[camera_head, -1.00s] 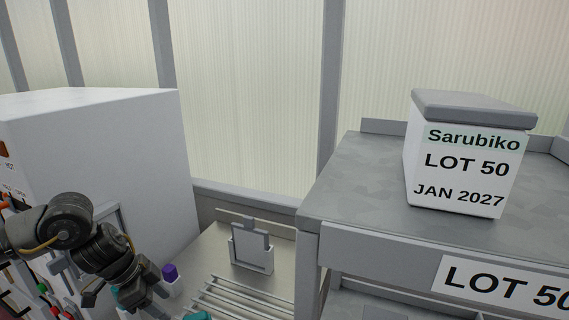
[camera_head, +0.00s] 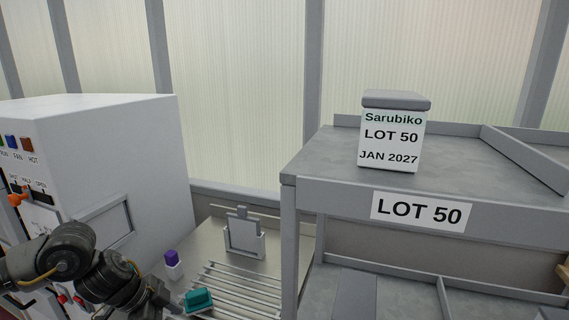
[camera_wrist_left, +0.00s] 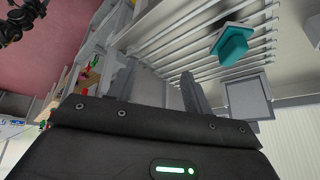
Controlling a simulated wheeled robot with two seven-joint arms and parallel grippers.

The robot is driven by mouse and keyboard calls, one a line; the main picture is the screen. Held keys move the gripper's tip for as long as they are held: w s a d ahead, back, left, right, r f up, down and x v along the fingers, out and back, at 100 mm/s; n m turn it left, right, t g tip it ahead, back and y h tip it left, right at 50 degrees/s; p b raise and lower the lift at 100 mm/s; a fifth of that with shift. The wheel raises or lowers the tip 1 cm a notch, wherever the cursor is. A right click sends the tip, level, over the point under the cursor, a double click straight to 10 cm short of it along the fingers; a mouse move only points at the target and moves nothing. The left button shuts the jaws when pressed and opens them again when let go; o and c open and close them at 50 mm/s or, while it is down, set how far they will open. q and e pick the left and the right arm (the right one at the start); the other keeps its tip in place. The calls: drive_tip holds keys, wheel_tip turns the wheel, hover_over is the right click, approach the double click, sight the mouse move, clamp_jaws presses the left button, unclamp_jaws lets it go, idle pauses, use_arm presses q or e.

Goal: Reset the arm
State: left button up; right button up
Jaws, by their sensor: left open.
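My left arm comes in from the left in the head view. Its gripper (camera_head: 165,302) is low at the left, beside the slatted rack, and partly cut off by the frame's lower edge. In the left wrist view the two fingers of my left gripper (camera_wrist_left: 158,88) stand apart with nothing between them. The rack and a teal block lie beyond the fingertips, clear of them. My right gripper is not recognisable in either view.
A white machine (camera_head: 110,140) with coloured knobs stands at left. The teal block (camera_head: 198,300) sits on the slatted rack (camera_head: 240,285), near a purple-capped vial (camera_head: 172,262) and a grey plate holder (camera_head: 243,235). At right, a grey shelf (camera_head: 330,165) carries a Sarubiko box (camera_head: 391,140).

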use_arm(q)
drive_tip(key=s+d+f+n+t+h, duration=0.1)
drive_tip(key=s+d+f+t+h, duration=0.15)
drive_tip(key=d, duration=0.65)
drive_tip(key=s+d+f+t+h, duration=0.15)
drive_tip(key=d+t, duration=0.25)
drive_tip(key=d, duration=0.6)
drive_tip(key=s+a+f+n+g+y, duration=0.3)
drive_tip(key=s+a+f+n+y, duration=0.3)
drive_tip(key=s+a, duration=0.5)
drive_tip(key=s+a+f+n+g+y, duration=0.3)
drive_tip(key=s+a+f+n, duration=0.4)
drive_tip(key=s, duration=0.6)
wheel_tip(320, 180, down, 28)
drive_tip(key=m+b, duration=0.2)
drive_tip(key=b, duration=0.1)
drive_tip(key=s+a+f+g+b, duration=0.2)
drive_tip(key=s+a+f, duration=0.1)
drive_tip(key=s+f, duration=1.4)
wheel_tip(320, 180, down, 4)
drive_tip(key=shift+a+r+b, duration=0.15)
drive_tip(key=shift+a+b, duration=0.15)
drive_tip(key=shift+a, duration=0.05)
